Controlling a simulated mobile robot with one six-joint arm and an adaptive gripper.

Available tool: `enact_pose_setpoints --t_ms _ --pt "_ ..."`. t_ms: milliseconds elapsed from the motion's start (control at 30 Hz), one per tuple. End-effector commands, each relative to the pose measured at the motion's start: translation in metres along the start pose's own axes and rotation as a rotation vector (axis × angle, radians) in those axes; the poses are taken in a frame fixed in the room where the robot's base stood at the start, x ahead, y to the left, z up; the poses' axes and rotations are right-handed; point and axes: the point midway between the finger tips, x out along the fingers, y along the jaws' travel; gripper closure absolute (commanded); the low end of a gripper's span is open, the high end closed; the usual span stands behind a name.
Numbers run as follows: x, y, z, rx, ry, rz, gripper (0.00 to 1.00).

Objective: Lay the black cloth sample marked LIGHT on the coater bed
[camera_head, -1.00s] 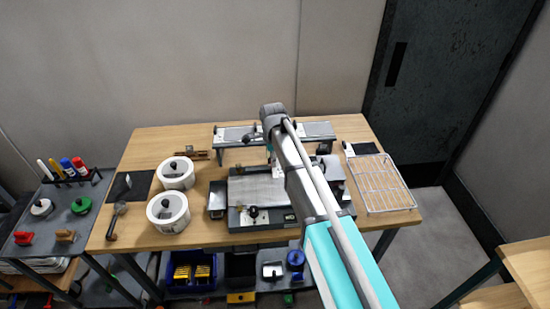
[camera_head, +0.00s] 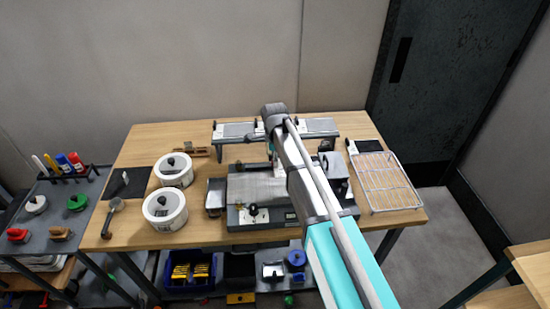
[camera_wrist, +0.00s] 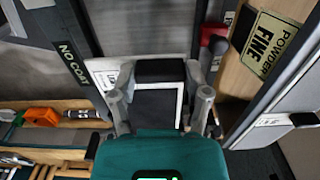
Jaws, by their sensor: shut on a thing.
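In the wrist view my gripper (camera_wrist: 160,76) is shut on a flat black piece with pale edges (camera_wrist: 156,106), which looks like the cloth sample; no LIGHT mark is readable on it. The piece is over the near end of the grey coater bed (camera_wrist: 140,28), and whether it touches cannot be told. In the head view the coater bed (camera_head: 257,189) lies in the middle of the table, partly behind my arm. My gripper and the held piece are hidden there behind my arm.
A dark rail marked NO COAT (camera_wrist: 72,55) and a red knob (camera_wrist: 215,42) flank the bed. A POWDER FINE label (camera_wrist: 268,42) shows at right. Two white pots (camera_head: 165,209) stand left and a wire rack (camera_head: 386,182) right.

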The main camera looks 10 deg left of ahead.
Motion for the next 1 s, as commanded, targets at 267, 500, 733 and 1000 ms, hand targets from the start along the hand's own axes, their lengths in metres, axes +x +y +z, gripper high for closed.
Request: enact_pose_setpoints --t_ms 267,500,733,1000 --pt "0.011 0.000 0.000 0.000 0.000 0.000 0.88" --pt "0.027 0.000 0.000 0.000 0.000 0.000 0.88" --pt "0.043 0.000 -0.001 0.001 0.000 0.000 0.88" --pt "0.062 0.000 -0.001 0.001 0.000 0.000 0.88"
